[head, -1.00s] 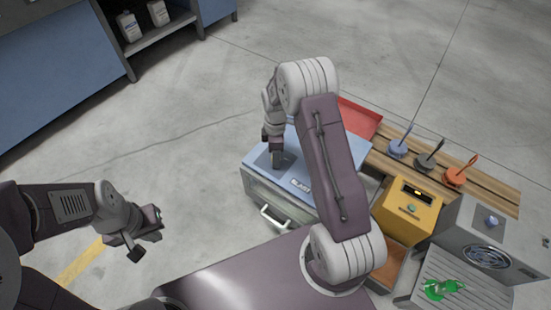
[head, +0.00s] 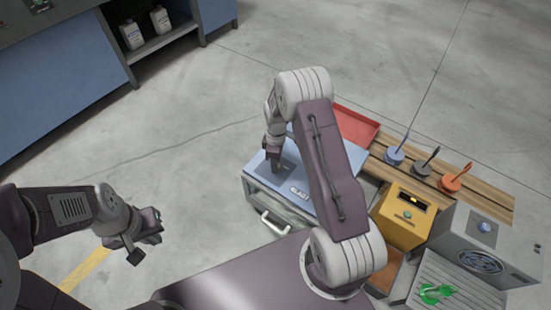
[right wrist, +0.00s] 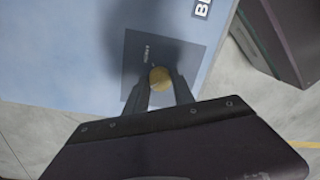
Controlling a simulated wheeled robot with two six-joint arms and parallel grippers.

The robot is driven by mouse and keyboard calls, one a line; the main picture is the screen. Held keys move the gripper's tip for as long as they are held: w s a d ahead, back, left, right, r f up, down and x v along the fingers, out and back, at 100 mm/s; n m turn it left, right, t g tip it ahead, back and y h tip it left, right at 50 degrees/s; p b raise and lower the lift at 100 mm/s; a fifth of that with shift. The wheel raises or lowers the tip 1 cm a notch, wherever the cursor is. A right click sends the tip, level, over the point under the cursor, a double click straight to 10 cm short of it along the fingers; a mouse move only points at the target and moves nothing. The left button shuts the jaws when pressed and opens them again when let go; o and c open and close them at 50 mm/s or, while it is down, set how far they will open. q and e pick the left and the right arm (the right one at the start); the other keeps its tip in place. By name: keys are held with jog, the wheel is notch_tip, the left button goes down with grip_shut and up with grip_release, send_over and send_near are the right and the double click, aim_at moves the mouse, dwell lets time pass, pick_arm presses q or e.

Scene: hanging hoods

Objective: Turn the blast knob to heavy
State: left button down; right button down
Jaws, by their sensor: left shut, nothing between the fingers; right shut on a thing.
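The blast knob (right wrist: 160,79) is a round tan-yellow knob on a dark grey square plate (right wrist: 142,64) set in the light blue top of the blast box. In the right wrist view it sits between the two fingertips of my right gripper (right wrist: 163,92), which is shut on it. The plate has small markings too blurred to read. In the head view my right gripper (head: 275,163) points down onto the box top (head: 262,181), hiding the knob. A "BLAST" label (head: 299,193) lies on the box. My left gripper (head: 141,250) is shut and empty at left, away from the box.
A red tray (head: 357,125) lies behind the box on a wooden slatted bench. Blue, dark and orange handled pieces (head: 450,183) stand right of it. A yellow box (head: 404,214) and a grey fan unit (head: 488,240) stand at right. Open floor lies left and behind.

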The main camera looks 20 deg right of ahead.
jog(key=m+p, duration=0.1)
jog(key=p, duration=0.1)
jog(key=m+p, duration=0.1)
jog(key=m, duration=0.1)
jog(key=shift+r+m+p, duration=0.25)
jog(key=shift+m+p, duration=0.05)
jog(key=shift+p, duration=0.05)
jog(key=m+p, duration=0.3)
jog(key=m, duration=0.1)
jog(key=shift+m, duration=0.3)
jog(key=m+p, duration=0.3)
jog(key=m, duration=0.1)
jog(key=shift+s+f, duration=0.1)
jog(key=m+p, duration=0.2)
jog(key=m, duration=0.2)
jog(key=shift+f+m+t, duration=0.1)
jog(key=shift+m+t, duration=0.2)
jog(key=shift+m, duration=0.3)
jog(key=c, duration=1.1)
grip_release()
jog(key=shift+o, duration=0.2)
